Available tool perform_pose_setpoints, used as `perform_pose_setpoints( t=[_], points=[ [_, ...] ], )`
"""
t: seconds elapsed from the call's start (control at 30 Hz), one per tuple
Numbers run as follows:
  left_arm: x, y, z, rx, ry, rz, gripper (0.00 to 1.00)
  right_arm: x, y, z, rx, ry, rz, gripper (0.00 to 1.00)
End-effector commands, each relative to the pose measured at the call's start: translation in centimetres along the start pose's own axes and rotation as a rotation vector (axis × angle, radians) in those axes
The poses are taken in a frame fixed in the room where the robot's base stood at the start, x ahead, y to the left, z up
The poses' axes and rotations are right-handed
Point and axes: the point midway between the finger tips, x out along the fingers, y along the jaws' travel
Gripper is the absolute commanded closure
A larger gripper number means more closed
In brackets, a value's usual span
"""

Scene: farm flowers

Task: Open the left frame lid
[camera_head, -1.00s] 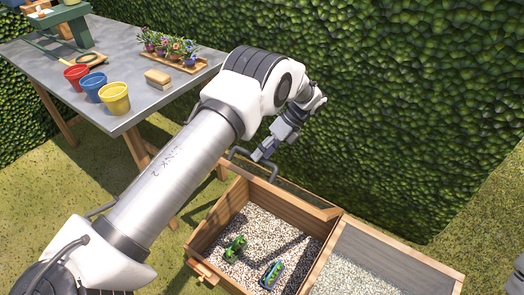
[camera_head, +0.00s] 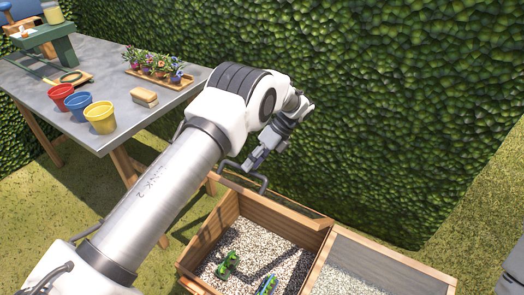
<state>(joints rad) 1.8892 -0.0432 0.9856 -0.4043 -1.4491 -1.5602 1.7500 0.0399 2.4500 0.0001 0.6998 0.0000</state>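The left frame (camera_head: 205,235) is a wooden box, open on top, with gravel (camera_head: 262,240) inside. Its lid (camera_head: 290,211) is swung up and back at the far edge, seen nearly edge-on. A grey bar handle (camera_head: 262,184) stands out at the lid's top. My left gripper (camera_head: 256,164) is just above and behind the handle, pointing down. I cannot tell whether it touches the handle or how far its fingers are apart. My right gripper is not in view; only a grey piece of my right arm shows at the right edge.
A green toy (camera_head: 228,264) and a second green-blue object (camera_head: 267,285) lie on the gravel. The right frame (camera_head: 392,264) is covered by a grey see-through lid. A table (camera_head: 150,112) with pots and flowers stands left. A hedge (camera_head: 400,110) closes the back.

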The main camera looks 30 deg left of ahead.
Motion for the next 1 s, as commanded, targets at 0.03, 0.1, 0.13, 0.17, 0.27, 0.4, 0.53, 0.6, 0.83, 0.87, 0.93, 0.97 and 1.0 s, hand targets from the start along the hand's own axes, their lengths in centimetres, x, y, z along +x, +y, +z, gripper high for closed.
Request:
perform_pose_setpoints(
  t=[0.03, 0.1, 0.13, 0.17, 0.27, 0.4, 0.53, 0.6, 0.83, 0.87, 0.93, 0.97, 1.0],
  points=[
    [-1.1, -0.1, 0.0, -0.001, -0.001, -0.005, 0.59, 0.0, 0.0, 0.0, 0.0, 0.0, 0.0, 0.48],
    [-2.8, -0.1, 0.0, -0.001, 0.0, -0.006, 0.59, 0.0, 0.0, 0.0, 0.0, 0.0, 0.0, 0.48],
    [-3.6, -0.1, 0.0, -0.001, 0.0, -0.006, 0.59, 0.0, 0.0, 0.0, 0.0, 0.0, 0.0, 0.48],
    [-4.5, -0.1, 0.0, -0.001, -0.001, -0.007, 0.59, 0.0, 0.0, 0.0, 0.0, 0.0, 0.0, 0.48],
    [-7.2, -0.1, -0.1, -0.001, -0.001, -0.006, 0.59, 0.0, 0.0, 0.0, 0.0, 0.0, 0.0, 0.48],
    [-9.5, -0.1, 0.0, 0.0, 0.0, -0.004, 0.59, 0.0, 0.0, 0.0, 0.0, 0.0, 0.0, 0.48],
    [-10.4, 0.0, -0.1, 0.001, 0.001, -0.001, 0.59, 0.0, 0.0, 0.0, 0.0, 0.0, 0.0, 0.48],
    [-10.6, 0.0, -0.1, 0.001, 0.001, -0.001, 0.59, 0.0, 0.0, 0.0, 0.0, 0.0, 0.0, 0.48],
    [-10.6, 0.0, -0.1, 0.001, 0.001, -0.001, 0.59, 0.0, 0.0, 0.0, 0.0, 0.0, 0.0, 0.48],
    [-10.6, 0.0, -0.1, 0.001, 0.001, -0.001, 0.59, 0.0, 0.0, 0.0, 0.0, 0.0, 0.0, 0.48],
    [-10.6, 0.0, -0.1, 0.001, 0.001, -0.001, 0.59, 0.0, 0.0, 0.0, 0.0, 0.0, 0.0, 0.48],
    [-10.6, 0.0, 0.0, 0.001, 0.001, -0.001, 0.59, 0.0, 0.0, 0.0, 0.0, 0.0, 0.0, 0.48],
    [-10.6, 0.0, 0.0, 0.001, 0.001, -0.001, 0.59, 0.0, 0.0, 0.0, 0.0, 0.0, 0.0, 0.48]
  ],
)
